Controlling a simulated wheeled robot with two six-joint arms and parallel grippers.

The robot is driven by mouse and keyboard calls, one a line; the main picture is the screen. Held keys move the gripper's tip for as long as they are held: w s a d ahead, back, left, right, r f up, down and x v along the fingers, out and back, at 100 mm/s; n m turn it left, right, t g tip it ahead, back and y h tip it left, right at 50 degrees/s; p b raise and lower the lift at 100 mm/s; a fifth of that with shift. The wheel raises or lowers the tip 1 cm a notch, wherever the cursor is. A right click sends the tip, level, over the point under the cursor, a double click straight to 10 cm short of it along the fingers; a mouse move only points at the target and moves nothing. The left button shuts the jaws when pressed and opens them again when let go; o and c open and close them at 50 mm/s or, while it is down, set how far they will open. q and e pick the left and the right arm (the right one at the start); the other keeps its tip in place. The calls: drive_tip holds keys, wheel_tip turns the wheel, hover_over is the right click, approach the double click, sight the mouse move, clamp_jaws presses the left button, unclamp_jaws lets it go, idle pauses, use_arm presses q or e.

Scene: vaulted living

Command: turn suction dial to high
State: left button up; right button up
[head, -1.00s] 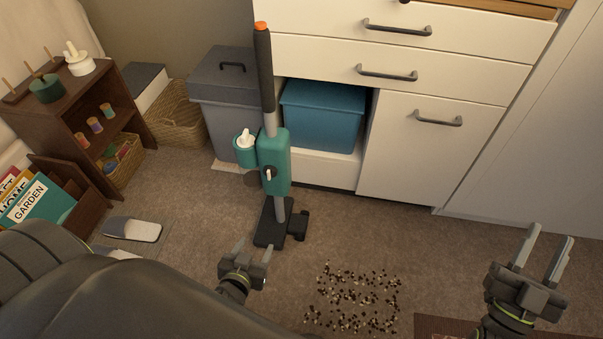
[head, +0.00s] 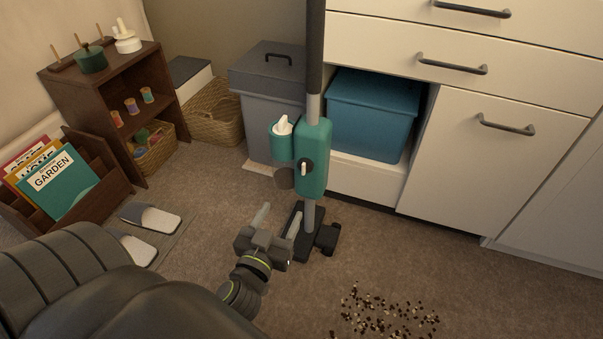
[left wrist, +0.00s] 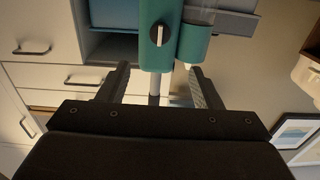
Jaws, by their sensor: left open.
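A teal upright vacuum (head: 314,158) stands in front of the cabinet, its black floor head (head: 309,232) on the carpet. On the front of its body is a round black dial with a white pointer (head: 305,167). In the left wrist view the dial (left wrist: 159,33) shows ahead, above the space between my fingers, its pointer roughly upright. My left gripper (head: 278,217) is open and empty, low in front of the vacuum, below the dial and apart from it. In the left wrist view the open fingers (left wrist: 158,84) frame the vacuum's tube. My right gripper is out of view.
Spilled dark and pale bits (head: 385,314) lie on the carpet at front right. A grey bin (head: 268,95) and a blue box (head: 372,115) are behind the vacuum. Slippers (head: 150,219) and a magazine rack (head: 100,195) are at left.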

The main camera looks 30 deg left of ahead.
sight(303, 171)
use_arm(q)
drive_tip(key=x, duration=1.4)
drive_tip(key=shift+w+a, duration=0.1)
drive_tip(key=c, duration=1)
drive_tip(key=shift+m, duration=0.3)
drive_tip(key=m, duration=0.5)
drive_tip(key=shift+m+p, duration=0.3)
drive_tip(key=shift+p, duration=0.05)
drive_tip(key=m+p, duration=0.1)
drive_tip(key=m, duration=0.4)
drive_tip(key=shift+m, duration=0.3)
